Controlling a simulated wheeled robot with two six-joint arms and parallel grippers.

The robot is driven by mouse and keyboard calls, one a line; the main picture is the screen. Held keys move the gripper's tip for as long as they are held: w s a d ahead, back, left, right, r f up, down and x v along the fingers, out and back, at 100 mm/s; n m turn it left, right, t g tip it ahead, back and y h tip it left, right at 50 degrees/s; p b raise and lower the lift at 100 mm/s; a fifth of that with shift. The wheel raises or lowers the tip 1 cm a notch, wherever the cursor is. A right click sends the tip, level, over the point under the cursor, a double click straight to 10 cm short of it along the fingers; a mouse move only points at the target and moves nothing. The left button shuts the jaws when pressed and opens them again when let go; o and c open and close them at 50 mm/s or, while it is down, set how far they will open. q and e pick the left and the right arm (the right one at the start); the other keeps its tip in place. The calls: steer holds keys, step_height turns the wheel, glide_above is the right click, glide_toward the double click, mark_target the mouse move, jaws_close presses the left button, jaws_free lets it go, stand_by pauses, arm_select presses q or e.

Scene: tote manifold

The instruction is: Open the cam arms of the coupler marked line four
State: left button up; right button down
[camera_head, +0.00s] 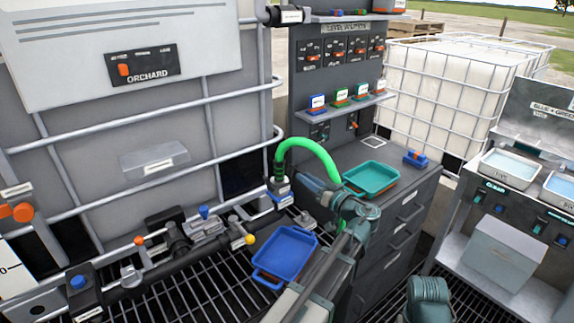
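A bright green hose (310,146) arches from a small coupler (279,188) at the right end of the pipework, behind my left gripper. The coupler carries a white label whose marking is too small to read, with blue parts near it. I cannot make out its cam arms or whether they are open. My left gripper (306,184) reaches toward the coupler from the right, close beside it. Its fingers are too small and overlapped to show whether they are open or touching anything. A part of my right arm shows at the bottom right; its gripper is not visible.
A blue tray (285,255) lies on the black grating below the coupler. A teal tray (371,178) sits on the grey cabinet. Pipework with valves (205,228) runs along the caged tank's front. A panel with labelled blocks (341,97) stands behind. A bench with tubs (511,167) is at right.

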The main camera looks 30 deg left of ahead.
mark_target(290, 167)
arm_select(q)
steer(key=x, duration=1)
steer(key=shift+w+a, duration=0.1)
steer(key=shift+a, duration=0.15)
jaws_close()
